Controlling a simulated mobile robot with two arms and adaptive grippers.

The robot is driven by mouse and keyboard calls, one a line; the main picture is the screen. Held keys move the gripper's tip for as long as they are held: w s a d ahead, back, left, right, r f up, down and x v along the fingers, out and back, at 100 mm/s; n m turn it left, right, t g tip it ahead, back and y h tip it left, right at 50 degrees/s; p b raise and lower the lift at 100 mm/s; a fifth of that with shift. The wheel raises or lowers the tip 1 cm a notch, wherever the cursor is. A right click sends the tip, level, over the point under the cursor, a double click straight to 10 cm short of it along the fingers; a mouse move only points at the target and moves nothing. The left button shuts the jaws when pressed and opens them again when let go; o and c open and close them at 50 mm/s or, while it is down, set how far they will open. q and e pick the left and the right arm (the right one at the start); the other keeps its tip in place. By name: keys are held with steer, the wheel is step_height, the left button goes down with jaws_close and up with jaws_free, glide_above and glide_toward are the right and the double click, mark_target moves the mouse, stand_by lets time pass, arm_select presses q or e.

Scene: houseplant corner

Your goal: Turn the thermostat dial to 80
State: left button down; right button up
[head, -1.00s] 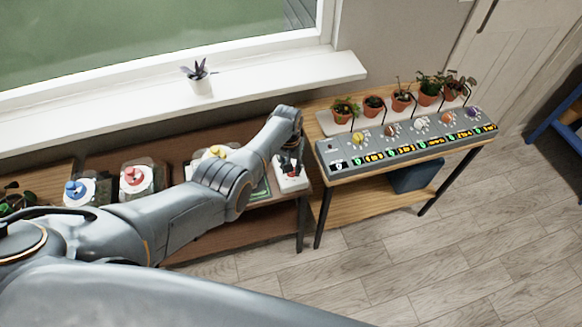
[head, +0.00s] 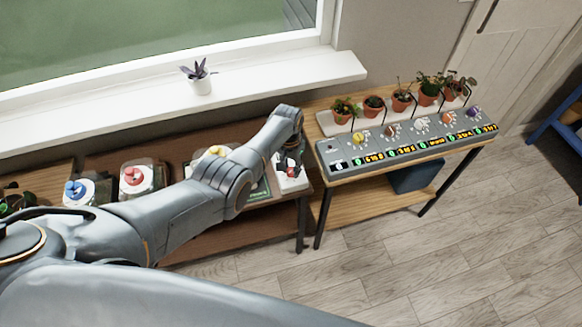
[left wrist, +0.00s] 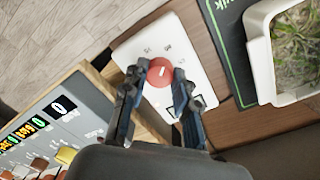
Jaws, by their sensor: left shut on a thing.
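The thermostat is a white plate (left wrist: 135,50) at the right end of the brown bench, also in the head view (head: 288,186). Its round red dial (left wrist: 159,72) has a short white mark on its face. It also shows in the head view (head: 291,172), partly covered. Small marks are printed around the dial, too small to read surely. My left gripper (left wrist: 160,79) reaches down over the plate, its two fingers shut on opposite sides of the red dial. It also shows in the head view (head: 290,160). My right gripper is in neither view.
A grey panel (head: 349,167) with several knobs and lit displays stands on the wooden table just right, potted plants behind it. A white planter (left wrist: 262,62) is close to the gripper. Blue (head: 74,187) and red (head: 132,175) knobs sit left along the bench.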

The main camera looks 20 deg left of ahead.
mark_target(289, 169)
arm_select(q)
steer(key=c, duration=1)
jaws_free()
steer(key=r, duration=1.2)
steer(key=shift+a, duration=0.25)
